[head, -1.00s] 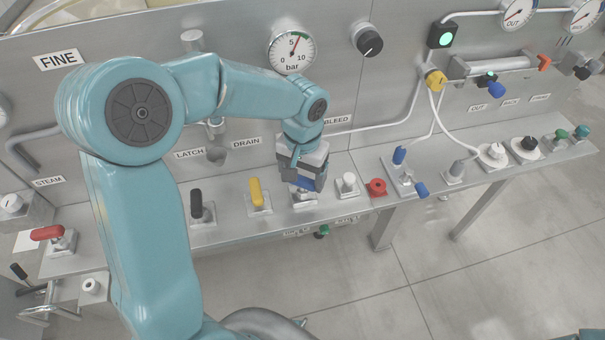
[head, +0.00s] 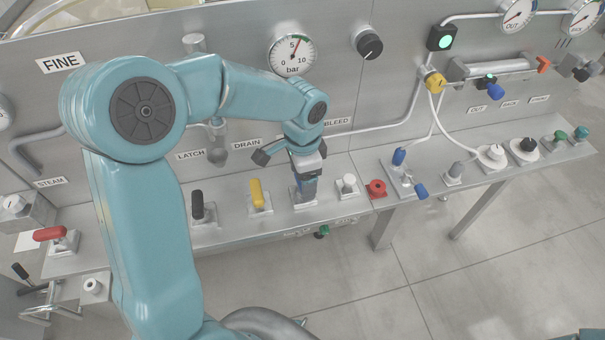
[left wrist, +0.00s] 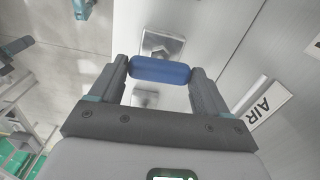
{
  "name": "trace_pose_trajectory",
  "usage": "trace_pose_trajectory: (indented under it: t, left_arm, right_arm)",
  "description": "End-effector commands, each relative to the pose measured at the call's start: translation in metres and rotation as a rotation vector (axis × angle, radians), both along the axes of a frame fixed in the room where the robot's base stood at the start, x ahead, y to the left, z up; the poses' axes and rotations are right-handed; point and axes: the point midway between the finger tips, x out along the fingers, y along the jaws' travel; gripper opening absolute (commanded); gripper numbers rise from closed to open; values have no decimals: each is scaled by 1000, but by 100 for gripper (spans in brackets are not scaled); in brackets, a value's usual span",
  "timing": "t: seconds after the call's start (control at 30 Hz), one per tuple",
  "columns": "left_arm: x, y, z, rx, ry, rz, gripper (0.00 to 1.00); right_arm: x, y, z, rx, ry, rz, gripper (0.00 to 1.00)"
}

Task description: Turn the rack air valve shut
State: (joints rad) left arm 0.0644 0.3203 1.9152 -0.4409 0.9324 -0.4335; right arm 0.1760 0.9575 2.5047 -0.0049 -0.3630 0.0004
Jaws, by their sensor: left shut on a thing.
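The air valve has a blue handle (left wrist: 160,69) on a square metal base plate (left wrist: 163,45). In the left wrist view the handle lies crosswise between the two fingers of my left gripper (left wrist: 161,82), with a finger at each end. The AIR label (left wrist: 264,106) is on the panel to the right. In the head view my left gripper (head: 306,188) points down at the bench between the yellow handle and a white knob. It is shut on the blue handle and hides most of the valve. My right gripper is not in view.
Close by on the bench (head: 228,233) are a yellow handle (head: 257,194), a black handle (head: 197,206), a white knob (head: 348,183) and a red knob (head: 377,188). The panel with a pressure gauge (head: 292,55) rises behind. Open floor (head: 345,290) lies in front.

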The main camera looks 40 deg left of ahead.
Motion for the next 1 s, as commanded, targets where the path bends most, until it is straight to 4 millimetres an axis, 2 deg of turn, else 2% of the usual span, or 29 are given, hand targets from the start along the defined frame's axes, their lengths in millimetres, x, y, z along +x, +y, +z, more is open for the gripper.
trace_pose_trajectory:
  t: [0.3, 0.73, 0.77, 0.8, 0.83, 1.0]
  left_arm:
    - [2, 0, 1, -1, -7, -76, 46]
    - [2, 0, 1, 0, -6, -87, 46]
    - [2, 0, 1, 0, -6, -87, 83]
    - [2, 0, 1, -1, -6, -86, 96]
    - [1, -1, 1, -1, -6, -86, 100]
    - [1, 0, 1, 0, -4, -84, 100]
  right_arm:
    - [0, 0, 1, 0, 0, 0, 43]
    - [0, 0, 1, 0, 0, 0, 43]
    - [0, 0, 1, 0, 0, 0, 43]
    - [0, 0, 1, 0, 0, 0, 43]
    - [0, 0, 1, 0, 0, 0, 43]
    - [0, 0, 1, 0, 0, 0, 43]
